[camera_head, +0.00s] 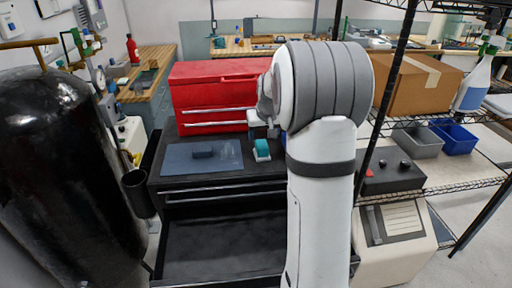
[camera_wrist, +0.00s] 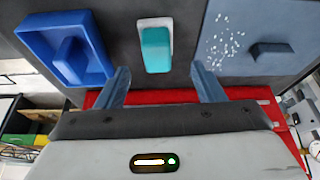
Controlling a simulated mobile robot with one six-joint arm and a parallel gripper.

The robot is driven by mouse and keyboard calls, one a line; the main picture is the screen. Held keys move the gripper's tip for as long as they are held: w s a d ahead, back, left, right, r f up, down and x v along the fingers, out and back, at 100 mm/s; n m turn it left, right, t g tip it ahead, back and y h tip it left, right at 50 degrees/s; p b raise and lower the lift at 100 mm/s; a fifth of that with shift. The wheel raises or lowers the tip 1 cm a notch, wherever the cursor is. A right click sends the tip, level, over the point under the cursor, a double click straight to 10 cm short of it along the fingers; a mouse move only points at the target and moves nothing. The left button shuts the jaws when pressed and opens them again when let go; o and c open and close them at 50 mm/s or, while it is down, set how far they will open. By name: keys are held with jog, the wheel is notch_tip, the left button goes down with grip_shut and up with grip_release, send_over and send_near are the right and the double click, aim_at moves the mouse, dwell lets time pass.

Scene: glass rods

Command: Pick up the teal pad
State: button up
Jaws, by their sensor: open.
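The teal pad (camera_wrist: 156,50) lies in a small white holder (camera_wrist: 167,23) on the dark top of the tool cabinet. In the head view the teal pad (camera_head: 262,147) sits just left of my arm, right of the blue-grey mat. My gripper (camera_wrist: 161,78) is open and empty, with its two fingers apart on either side of the pad's line in the wrist view. The pad lies beyond the fingertips, between their directions, and the fingers do not appear to touch it. In the head view my arm's wrist hides most of the gripper.
A blue tray (camera_wrist: 97,38) with a blue block in it stands to one side of the pad. A blue-grey mat (camera_head: 185,165) with a dark block (camera_head: 203,153) and white specks lies on the other. A red toolbox (camera_head: 205,90) stands behind. An open drawer (camera_head: 225,245) is below.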

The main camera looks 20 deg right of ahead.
aim_at(262, 144)
jog(key=shift+w+d+f, duration=0.4)
jog(key=shift+w+f, duration=0.1)
jog(key=shift+f, duration=0.15)
jog(key=p+x, duration=0.1)
jog(key=x, duration=0.5)
jog(key=shift+w+f, duration=0.25)
jog(key=shift+w, duration=0.1)
jog(key=shift+c, duration=0.3)
jog(key=c, duration=1)
notch_tip(262, 144, up, 10)
jog(key=shift+r, duration=0.1)
jog(key=shift+c, duration=0.2)
jog(key=o, duration=0.5)
jog(key=c, duration=0.4)
jog(key=shift+o, duration=0.2)
